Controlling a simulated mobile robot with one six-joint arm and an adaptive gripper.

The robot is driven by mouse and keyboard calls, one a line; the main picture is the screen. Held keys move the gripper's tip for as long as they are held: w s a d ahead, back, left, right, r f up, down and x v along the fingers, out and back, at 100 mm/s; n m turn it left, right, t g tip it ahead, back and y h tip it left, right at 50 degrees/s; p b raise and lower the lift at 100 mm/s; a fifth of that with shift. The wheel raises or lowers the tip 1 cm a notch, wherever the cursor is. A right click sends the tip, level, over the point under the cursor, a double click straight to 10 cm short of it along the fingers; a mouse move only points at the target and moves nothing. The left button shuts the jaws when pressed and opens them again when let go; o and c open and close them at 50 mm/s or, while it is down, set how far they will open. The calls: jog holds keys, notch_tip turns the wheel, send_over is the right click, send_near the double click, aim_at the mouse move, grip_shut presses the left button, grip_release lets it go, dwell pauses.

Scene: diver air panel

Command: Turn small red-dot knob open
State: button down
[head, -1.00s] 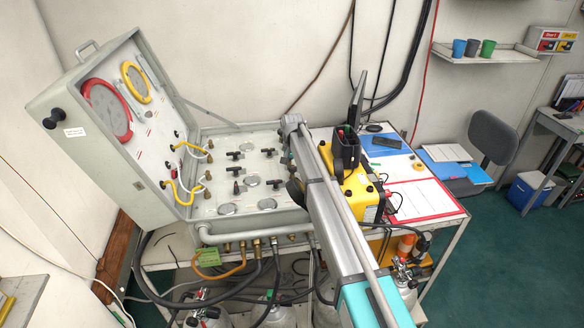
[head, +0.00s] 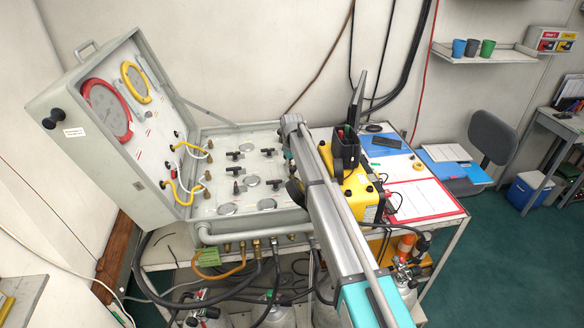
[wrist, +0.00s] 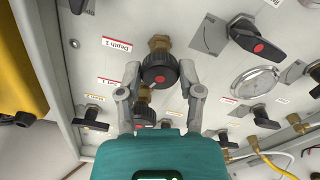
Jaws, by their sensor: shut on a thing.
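In the wrist view, a small round black knob (wrist: 160,66) with a red dot on its face sits on a brass stem on the pale panel (wrist: 210,82). My gripper (wrist: 161,82) has its two grey fingers on either side of this knob and is shut on it. The teal gripper body fills the bottom centre. In the head view, my arm covers the right end of the valve panel (head: 215,197), so the fingers and the held knob are hidden there.
A larger black handle with a red dot (wrist: 258,40) stands right of the held knob. Another round knob (wrist: 145,124) is just below, partly behind my gripper. The open lid with gauges (head: 105,110) rises at left; a yellow box (head: 362,195) stands close right.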

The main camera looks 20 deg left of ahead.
jog(key=shift+n, duration=0.4)
jog(key=shift+c, duration=1.3)
grip_release()
jog(key=shift+m, duration=0.5)
